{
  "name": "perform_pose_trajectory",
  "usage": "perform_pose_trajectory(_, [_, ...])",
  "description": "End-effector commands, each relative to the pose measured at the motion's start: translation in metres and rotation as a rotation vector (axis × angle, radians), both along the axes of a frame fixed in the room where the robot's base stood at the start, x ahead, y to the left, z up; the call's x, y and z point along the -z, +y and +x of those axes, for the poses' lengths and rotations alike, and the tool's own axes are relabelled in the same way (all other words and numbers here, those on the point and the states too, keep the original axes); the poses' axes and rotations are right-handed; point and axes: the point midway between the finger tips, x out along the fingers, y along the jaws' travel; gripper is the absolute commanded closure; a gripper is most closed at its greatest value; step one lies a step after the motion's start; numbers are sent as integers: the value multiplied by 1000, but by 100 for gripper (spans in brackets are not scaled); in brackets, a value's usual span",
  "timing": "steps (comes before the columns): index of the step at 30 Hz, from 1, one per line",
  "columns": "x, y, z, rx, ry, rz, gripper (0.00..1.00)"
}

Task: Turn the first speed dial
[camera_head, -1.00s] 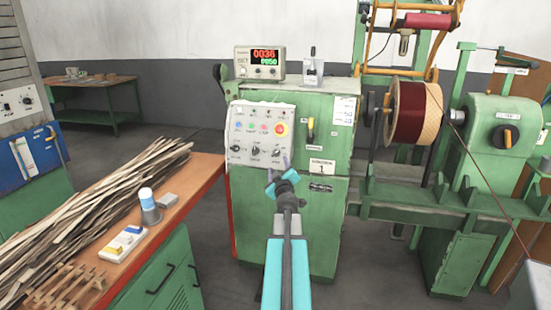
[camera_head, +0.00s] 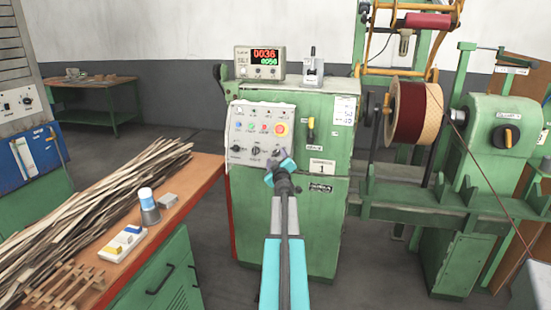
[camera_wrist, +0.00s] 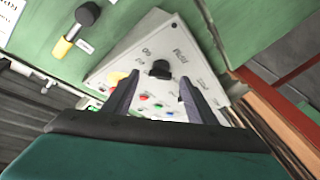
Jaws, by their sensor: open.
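The control panel (camera_head: 246,134) is a pale sloped box on the front of the green machine, with coloured buttons, a red emergency stop (camera_head: 281,129) and a bottom row of black dials. The left dial (camera_head: 236,148) and the middle dial (camera_head: 255,150) show in the head view; the right end of the row is close behind my gripper (camera_head: 276,163). In the wrist view the panel appears turned over, and a black dial (camera_wrist: 160,69) shows between the fingers of my open gripper (camera_wrist: 159,80). I cannot tell which dial it is, or whether the fingers touch anything.
A digital counter (camera_head: 257,61) stands on the machine. A black-and-yellow lever (camera_head: 311,131) is right of the panel. A wooden bench (camera_head: 195,180) with strips stands at the left. A wire coil (camera_head: 412,112) is at the right.

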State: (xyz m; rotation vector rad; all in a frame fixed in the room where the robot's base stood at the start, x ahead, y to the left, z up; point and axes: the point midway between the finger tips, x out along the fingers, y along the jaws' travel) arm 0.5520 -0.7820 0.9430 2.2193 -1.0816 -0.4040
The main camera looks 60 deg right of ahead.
Motion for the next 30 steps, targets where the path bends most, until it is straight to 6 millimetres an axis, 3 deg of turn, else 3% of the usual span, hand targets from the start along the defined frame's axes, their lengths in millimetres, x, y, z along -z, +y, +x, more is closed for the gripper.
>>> perform_pose_trajectory(7, [0,-13,11,0,0,0,48])
perform_pose_trajectory(20, [0,-16,13,0,0,0,48])
perform_pose_trajectory(23, [0,-16,13,0,0,0,60])
perform_pose_trajectory(28, [0,-16,13,0,0,0,89])
perform_pose_trajectory(30, [0,-10,13,-1,0,0,90])
